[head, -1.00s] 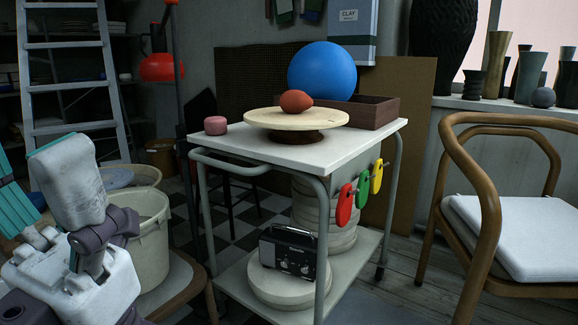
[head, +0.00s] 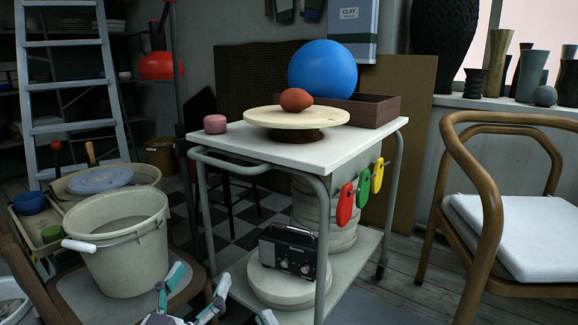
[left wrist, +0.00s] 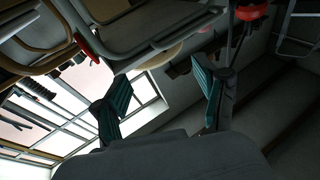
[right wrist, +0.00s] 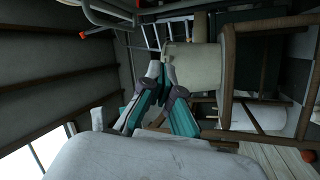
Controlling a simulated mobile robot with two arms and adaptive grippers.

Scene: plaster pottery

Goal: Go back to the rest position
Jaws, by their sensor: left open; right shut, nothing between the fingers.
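My left gripper (head: 198,286) is low at the bottom of the head view, in front of the chair seat and beside the trolley's lower front. Its teal-padded fingers are spread, and the left wrist view also shows the left gripper (left wrist: 161,76) open with nothing between the fingers. Only a small tip of my right gripper (head: 267,317) shows at the bottom edge of the head view. In the right wrist view the right gripper (right wrist: 162,78) has its fingertips together, holding nothing.
A white trolley (head: 335,150) carries a turntable (head: 265,117) with a reddish clay lump (head: 296,100), a blue ball (head: 322,70), a brown box (head: 372,112) and a pink pot (head: 215,124). A bucket (head: 125,265) stands on a chair at left. A wooden armchair (head: 487,200) stands right.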

